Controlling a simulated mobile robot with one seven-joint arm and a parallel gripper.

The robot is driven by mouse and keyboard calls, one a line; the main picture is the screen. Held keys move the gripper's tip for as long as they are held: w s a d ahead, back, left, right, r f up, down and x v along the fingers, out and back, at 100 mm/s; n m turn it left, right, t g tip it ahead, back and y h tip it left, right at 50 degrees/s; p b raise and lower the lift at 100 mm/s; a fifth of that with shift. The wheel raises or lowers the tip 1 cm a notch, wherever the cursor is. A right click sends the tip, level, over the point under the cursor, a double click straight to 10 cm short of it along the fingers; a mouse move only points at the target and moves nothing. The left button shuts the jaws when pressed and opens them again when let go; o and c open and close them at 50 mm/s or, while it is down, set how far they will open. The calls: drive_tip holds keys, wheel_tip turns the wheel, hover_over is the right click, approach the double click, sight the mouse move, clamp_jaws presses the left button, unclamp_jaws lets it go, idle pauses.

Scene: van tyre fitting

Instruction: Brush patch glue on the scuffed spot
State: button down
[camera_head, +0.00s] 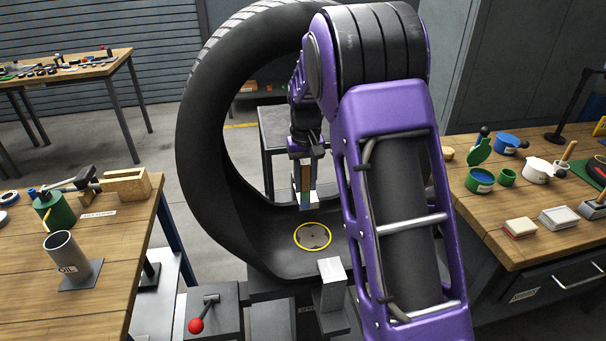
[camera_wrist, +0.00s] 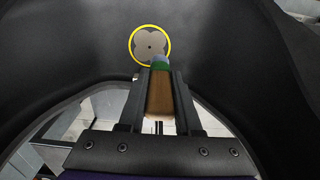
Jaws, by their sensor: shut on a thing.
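The tyre (camera_head: 205,150) stands upright in the middle of the head view. The scuffed spot (camera_head: 313,236) is a grey lobed patch ringed in yellow on the tyre's inner surface; it also shows in the wrist view (camera_wrist: 150,45). My gripper (camera_head: 304,190) is inside the tyre's opening, above and a little left of the spot. It is shut on a brush with a brown wooden handle (camera_wrist: 160,97) and a green band. The brush's tip points at the spot and overlaps its lower edge in the wrist view. I cannot tell whether it touches.
A right bench (camera_head: 490,215) holds an open green pot (camera_head: 481,181), a blue pot, a white pot and small boxes. A left bench (camera_head: 60,320) holds a metal cup (camera_head: 66,256), a green can and a wooden block. A red-knobbed lever (camera_head: 196,325) stands before the tyre.

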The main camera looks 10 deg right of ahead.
sight(306, 207)
drive_tip(key=shift+s+f, duration=0.1)
drive_tip(key=shift+f, duration=3.3)
drive_tip(key=shift+d+r+b, duration=0.15)
drive_tip(key=shift+r+b, duration=0.05)
drive_tip(key=shift+b, duration=0.7)
